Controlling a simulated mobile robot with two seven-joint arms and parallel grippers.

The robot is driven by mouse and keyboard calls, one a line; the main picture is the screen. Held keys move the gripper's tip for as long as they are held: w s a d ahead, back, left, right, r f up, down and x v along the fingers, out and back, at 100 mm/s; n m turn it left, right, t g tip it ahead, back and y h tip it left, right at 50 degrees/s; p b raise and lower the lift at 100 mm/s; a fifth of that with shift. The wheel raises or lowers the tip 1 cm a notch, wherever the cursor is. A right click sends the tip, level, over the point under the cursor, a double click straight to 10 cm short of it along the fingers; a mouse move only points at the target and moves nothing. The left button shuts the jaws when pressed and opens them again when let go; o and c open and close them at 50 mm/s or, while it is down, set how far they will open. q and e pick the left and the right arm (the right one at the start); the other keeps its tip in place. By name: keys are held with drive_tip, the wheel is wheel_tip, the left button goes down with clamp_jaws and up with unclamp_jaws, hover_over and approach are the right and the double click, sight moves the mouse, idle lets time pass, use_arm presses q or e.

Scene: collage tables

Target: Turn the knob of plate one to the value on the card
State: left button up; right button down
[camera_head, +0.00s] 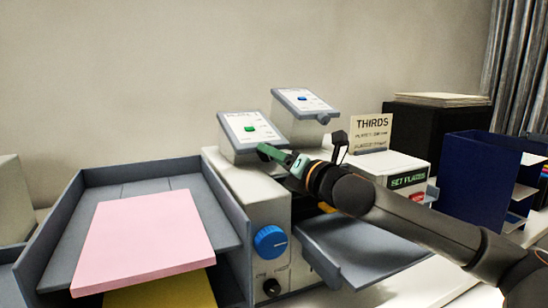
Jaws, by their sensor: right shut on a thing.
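Two tilted grey boxes with white label faces stand on a white machine: a front plate box (249,130) with a small green mark, and a rear plate box (302,102) with a small blue mark. The rear box has a grey knob (323,117) at its lower right edge. My right gripper (268,152) reaches in from the right and is shut at the matching lower edge of the front box; the knob there is hidden by the fingers. A card (372,132) headed "THIRDS" stands behind my arm; its smaller lines are too blurred to read. My left gripper is out of view.
The white machine (228,178) has a large blue dial (270,242) and a black knob (271,287) on its front. A grey tray (90,215) with pink sheets (145,240) lies left. A white "SET PLATES" box (398,165) and blue holder (468,180) stand right.

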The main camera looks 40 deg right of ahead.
idle(0.3)
drive_tip(key=shift+c, duration=1.6)
unclamp_jaws()
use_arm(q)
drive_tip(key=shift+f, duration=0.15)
use_arm(e)
drive_tip(key=shift+s, duration=0.1)
drive_tip(key=shift+s+d+f+b, duration=0.1)
drive_tip(key=shift+s+f+b, duration=0.15)
drive_tip(key=shift+s+b, duration=0.35)
drive_tip(key=s+b, duration=0.1)
drive_tip(key=b, duration=0.1)
drive_tip(key=s+b, duration=0.2)
drive_tip(key=shift+s+f, duration=0.2)
drive_tip(key=shift+s, duration=0.1)
use_arm(q)
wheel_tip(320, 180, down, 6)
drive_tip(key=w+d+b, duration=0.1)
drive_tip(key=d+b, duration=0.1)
drive_tip(key=b, duration=0.1)
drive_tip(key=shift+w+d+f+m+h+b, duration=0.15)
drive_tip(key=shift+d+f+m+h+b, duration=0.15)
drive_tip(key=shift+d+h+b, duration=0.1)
use_arm(e)
drive_tip(key=s, duration=0.7)
drive_tip(key=shift+s+a, duration=0.25)
drive_tip(key=shift+c, duration=0.4)
